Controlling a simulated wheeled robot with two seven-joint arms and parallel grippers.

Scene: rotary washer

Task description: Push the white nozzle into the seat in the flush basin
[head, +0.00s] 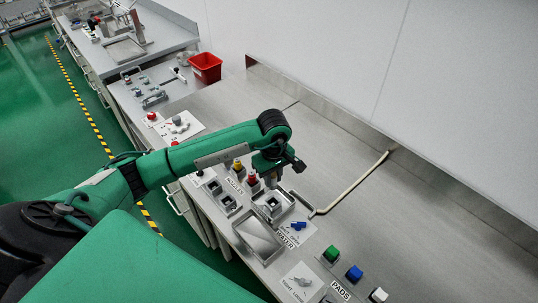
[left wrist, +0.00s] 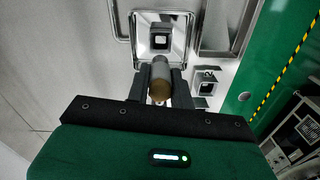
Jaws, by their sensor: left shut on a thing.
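My left gripper (head: 273,180) is shut on a nozzle (left wrist: 160,75), with one finger on each side. The nozzle is a pale grey cylinder with a brass-brown near end; it looks greyish rather than clean white. The flush basin (head: 289,209) is a square steel basin under the gripper, and it also shows in the left wrist view (left wrist: 142,22). The square seat (left wrist: 160,42) with a dark opening stands in its middle. The nozzle points toward the basin, its far end overlapping the near rim in the picture. I cannot tell its height. My right gripper is not in view.
A rectangular steel tray (head: 258,238) is beside the basin. Yellow (head: 237,166) and red (head: 251,179) nozzles stand nearby. Several coloured pads (head: 354,272) are at lower right. A pale bent tube (head: 352,186) crosses the open bench behind.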

